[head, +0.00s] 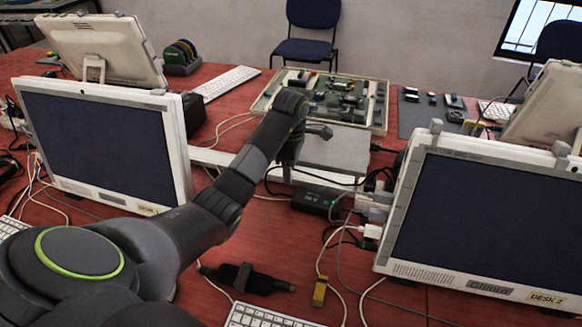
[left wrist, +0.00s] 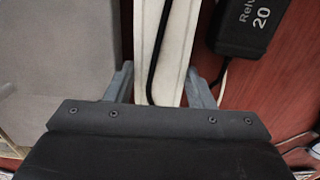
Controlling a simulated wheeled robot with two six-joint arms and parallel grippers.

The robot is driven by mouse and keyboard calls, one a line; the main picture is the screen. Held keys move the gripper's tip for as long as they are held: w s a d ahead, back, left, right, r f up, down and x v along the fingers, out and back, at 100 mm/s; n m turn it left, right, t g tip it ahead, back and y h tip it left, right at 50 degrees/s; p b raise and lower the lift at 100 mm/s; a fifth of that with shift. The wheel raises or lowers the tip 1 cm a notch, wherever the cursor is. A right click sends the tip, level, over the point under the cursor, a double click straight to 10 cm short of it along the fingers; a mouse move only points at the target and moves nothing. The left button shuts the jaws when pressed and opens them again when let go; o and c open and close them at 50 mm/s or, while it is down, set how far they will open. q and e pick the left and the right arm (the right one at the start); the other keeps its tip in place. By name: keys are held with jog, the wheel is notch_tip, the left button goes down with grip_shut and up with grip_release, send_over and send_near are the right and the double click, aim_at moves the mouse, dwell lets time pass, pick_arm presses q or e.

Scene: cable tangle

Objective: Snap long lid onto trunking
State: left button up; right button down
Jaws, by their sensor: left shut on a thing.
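The white trunking (head: 225,160) runs across the middle of the red table, partly behind my left arm. In the left wrist view, a white strip (left wrist: 178,50) that looks like the trunking lies between my left fingers, with a black cable (left wrist: 155,50) along it. My left gripper (left wrist: 161,88) is shut on this strip, one finger on each side. In the head view my left gripper (head: 287,176) points down at the trunking, its fingertips hard to make out. I cannot pick out a separate long lid. My right gripper is not in view.
A grey box (head: 337,150) stands behind the trunking and a black power brick (head: 317,201) in front. Monitors stand left (head: 100,145) and right (head: 490,220). Loose cables, a black tool (head: 248,279) and a yellow block (head: 320,291) lie in front. A circuit board tray (head: 378,110) lies behind.

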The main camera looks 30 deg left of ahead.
pick_arm(q)
jog(key=shift+f, duration=0.2)
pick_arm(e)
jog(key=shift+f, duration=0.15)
pick_arm(q)
jog(key=o, duration=1.5)
jog(key=shift+o, duration=0.2)
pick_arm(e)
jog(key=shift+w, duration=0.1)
pick_arm(q)
jog(key=shift+r, duration=0.25)
jog(key=shift+r+p, duration=0.95)
jog(key=shift+r, duration=0.1)
jog(key=shift+r+p, duration=2.2)
jog(key=shift+p, duration=0.05)
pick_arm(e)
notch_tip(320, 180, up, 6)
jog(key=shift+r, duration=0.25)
